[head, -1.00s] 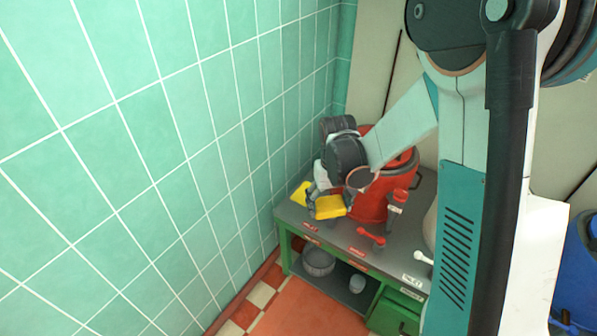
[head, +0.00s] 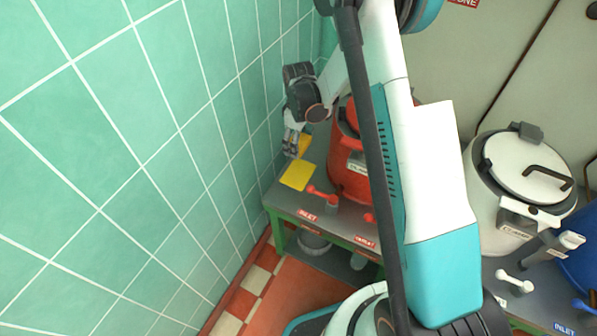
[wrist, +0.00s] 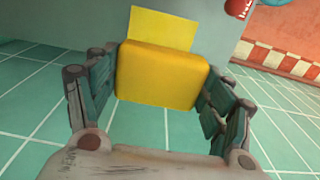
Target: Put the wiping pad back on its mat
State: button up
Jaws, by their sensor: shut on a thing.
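The wiping pad (wrist: 162,77) is a thick yellow block held between the fingers of my gripper (wrist: 160,95) in the wrist view. Its mat (wrist: 163,25) is a thin, flat yellow sheet, partly hidden behind the pad there. In the head view the mat (head: 297,176) lies bare on the grey bench top, left of the red kettle. My gripper (head: 292,145) hangs just behind the mat, close to the tiled wall. The pad (head: 305,144) shows only partly behind the fingers. It looks raised and not on the mat.
The red kettle (head: 350,165) stands right beside the mat, with a red tap (head: 322,195) at its front. The green tiled wall (head: 200,130) is close on the left. A white kettle (head: 512,185) stands further right.

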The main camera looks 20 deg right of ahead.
aim_at(299, 173)
notch_tip(299, 173, down, 14)
jog(key=b, duration=0.4)
jog(key=shift+f+b, duration=0.25)
jog(key=shift+b, duration=0.15)
jog(key=o, duration=1)
